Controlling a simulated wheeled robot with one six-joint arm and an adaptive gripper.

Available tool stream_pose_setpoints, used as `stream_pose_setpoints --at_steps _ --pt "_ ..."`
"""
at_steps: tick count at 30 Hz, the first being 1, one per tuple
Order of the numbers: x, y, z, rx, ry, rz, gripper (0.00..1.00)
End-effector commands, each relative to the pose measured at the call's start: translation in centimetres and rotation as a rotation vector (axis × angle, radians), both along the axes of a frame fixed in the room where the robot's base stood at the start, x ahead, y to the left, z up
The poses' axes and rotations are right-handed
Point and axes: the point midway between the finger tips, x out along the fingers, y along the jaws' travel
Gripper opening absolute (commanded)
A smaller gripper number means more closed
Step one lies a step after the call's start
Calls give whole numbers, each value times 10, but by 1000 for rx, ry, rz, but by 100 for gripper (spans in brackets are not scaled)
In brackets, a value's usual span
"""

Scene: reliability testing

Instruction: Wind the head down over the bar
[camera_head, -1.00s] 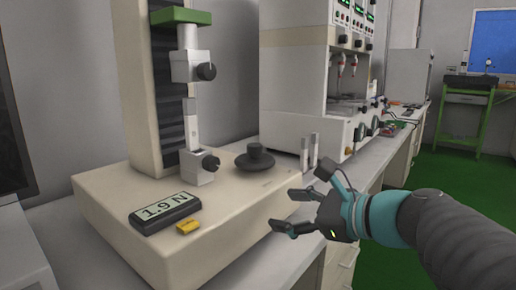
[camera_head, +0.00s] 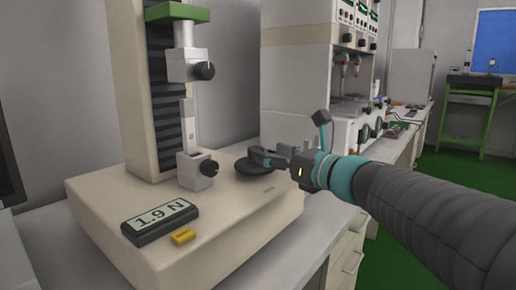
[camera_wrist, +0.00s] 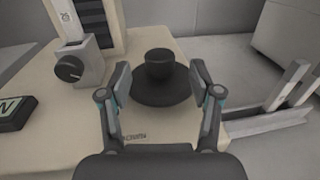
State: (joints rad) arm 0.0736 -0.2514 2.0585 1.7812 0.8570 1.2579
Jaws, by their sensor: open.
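The tester's head is the upper clamp (camera_head: 190,66) with a dark knob, hanging under a green crosshead (camera_head: 172,13) on the column. A light bar (camera_head: 187,112) stands upright in the lower clamp (camera_head: 196,168), its top apart from and below the upper clamp. A black handwheel (camera_wrist: 160,75) with a raised hub sits on the cream base (camera_head: 100,215). My gripper (camera_head: 262,158) is at the handwheel. In the wrist view my open fingers (camera_wrist: 158,82) stand on either side of the hub, with gaps visible. The head view partly hides the wheel behind my gripper.
A display reading 1.9 N (camera_head: 160,220) and a small yellow block (camera_head: 183,236) lie on the base's front. Pale upright pieces (camera_wrist: 285,95) stand right of the base in the wrist view. A white instrument cabinet (camera_head: 295,80) stands behind.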

Motion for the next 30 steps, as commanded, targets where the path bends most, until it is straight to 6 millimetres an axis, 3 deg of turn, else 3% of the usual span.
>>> stream_pose_setpoints --at_steps 9,22,23,30 --pt "33 33 0 -1 -1 3 64" --pt "40 39 0 -2 -1 1 64" --pt "40 39 0 -2 -1 1 61" --pt "40 39 0 -2 -1 2 3"
